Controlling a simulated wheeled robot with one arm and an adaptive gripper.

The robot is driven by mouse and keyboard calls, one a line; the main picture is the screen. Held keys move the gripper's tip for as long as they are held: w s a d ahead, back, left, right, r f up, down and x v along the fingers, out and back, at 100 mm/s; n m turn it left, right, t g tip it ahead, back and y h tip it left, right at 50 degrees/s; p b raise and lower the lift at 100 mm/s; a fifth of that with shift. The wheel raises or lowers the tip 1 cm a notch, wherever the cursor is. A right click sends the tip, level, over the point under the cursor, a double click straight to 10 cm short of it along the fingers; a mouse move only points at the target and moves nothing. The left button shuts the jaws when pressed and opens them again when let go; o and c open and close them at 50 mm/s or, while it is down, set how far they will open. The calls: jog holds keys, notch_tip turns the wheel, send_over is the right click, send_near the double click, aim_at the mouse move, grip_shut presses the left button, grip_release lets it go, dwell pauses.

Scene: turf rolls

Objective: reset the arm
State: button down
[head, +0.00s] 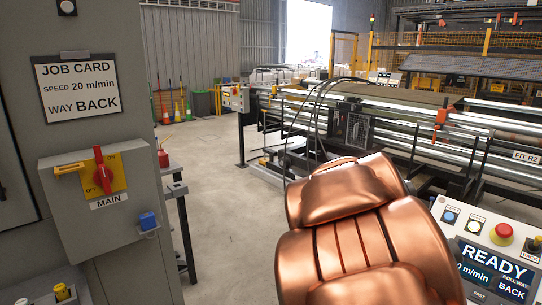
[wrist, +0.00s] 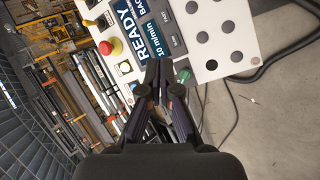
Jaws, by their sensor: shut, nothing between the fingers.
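My gripper (wrist: 160,68) shows in the wrist view with its dark fingers together and nothing between them. The fingertips overlap the edge of the white control panel (wrist: 205,62), close to a green button (wrist: 184,75); I cannot tell whether they touch it. My copper arm fills the lower middle of the head view, and the gripper is hidden there. The control panel also shows at the lower right of the head view (head: 456,251). Its display (head: 490,268) reads READY and BACK; in the wrist view it reads 10 m/min.
A grey cabinet (head: 150,250) stands close on the left, with a red MAIN switch (head: 103,172) and a job card (head: 77,86) reading 20 m/min, BACK. A long roller machine (head: 385,110) runs behind my arm. Open floor (head: 220,200) lies between them.

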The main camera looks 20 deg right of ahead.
jog(key=s+a+f+n+y, duration=0.1)
jog(key=s+a+f+y, duration=0.1)
jog(key=a, duration=0.9)
jog(key=s+a+f+n+y+p, duration=0.1)
jog(key=s+a+f+y, duration=0.2)
jog(key=a, duration=0.7)
jog(key=s+a+f+y+p, duration=0.1)
jog(key=s+a+f+y, duration=0.2)
jog(key=a, duration=0.8)
jog(key=s+y, duration=0.2)
jog(key=s, duration=0.1)
jog(key=shift+s+a+n, duration=0.3)
jog(key=shift+n, duration=0.1)
jog(key=shift+d, duration=0.2)
